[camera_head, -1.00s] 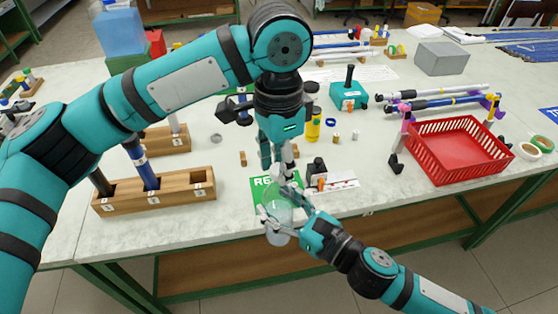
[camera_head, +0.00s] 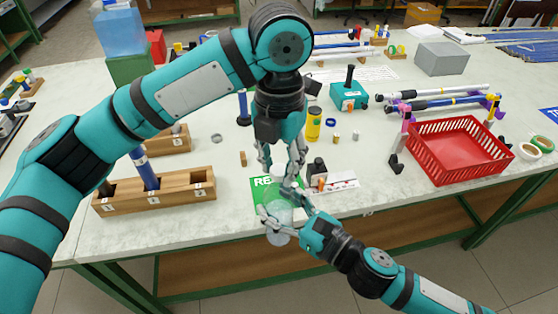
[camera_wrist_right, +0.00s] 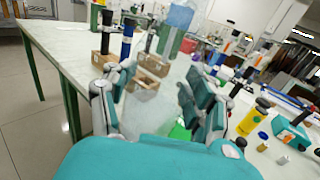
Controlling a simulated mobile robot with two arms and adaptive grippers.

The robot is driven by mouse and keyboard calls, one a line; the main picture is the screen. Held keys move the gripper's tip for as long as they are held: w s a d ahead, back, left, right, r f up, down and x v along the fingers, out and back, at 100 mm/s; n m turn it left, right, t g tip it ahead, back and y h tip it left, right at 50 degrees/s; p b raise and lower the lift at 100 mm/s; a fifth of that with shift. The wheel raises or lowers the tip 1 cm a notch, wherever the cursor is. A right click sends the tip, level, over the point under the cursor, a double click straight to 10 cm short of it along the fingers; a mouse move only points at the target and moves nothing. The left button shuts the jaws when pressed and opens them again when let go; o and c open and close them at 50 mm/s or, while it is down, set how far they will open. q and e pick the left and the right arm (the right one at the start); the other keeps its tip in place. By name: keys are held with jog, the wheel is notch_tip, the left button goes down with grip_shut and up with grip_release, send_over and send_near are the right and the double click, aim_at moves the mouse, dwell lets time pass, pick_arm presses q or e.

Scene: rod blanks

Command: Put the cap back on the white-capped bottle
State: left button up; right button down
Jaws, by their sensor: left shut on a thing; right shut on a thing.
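A clear, pale bottle (camera_head: 279,226) is at the table's front edge in the head view. My right gripper (camera_head: 283,217) is shut on it from the lower right. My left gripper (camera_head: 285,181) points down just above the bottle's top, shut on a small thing. That thing is mostly hidden by the fingers, so I cannot tell for sure that it is the white cap or whether it touches the bottle's neck. In the right wrist view my right gripper's fingers (camera_wrist_right: 155,110) stand apart, and the clear bottle is hard to make out between them.
A green mat (camera_head: 262,203) lies behind the bottle. A small dark bottle (camera_head: 316,169) stands close to the right of my left gripper. A wooden rod rack (camera_head: 165,200) is left, a yellow bottle (camera_head: 313,126) behind, and a red basket (camera_head: 460,150) right.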

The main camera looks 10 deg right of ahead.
pick_arm(q)
jog(key=m, duration=0.6)
jog(key=shift+m, duration=0.4)
jog(key=o, duration=0.7)
jog(key=shift+r, duration=2.25)
jog(key=shift+c, duration=0.5)
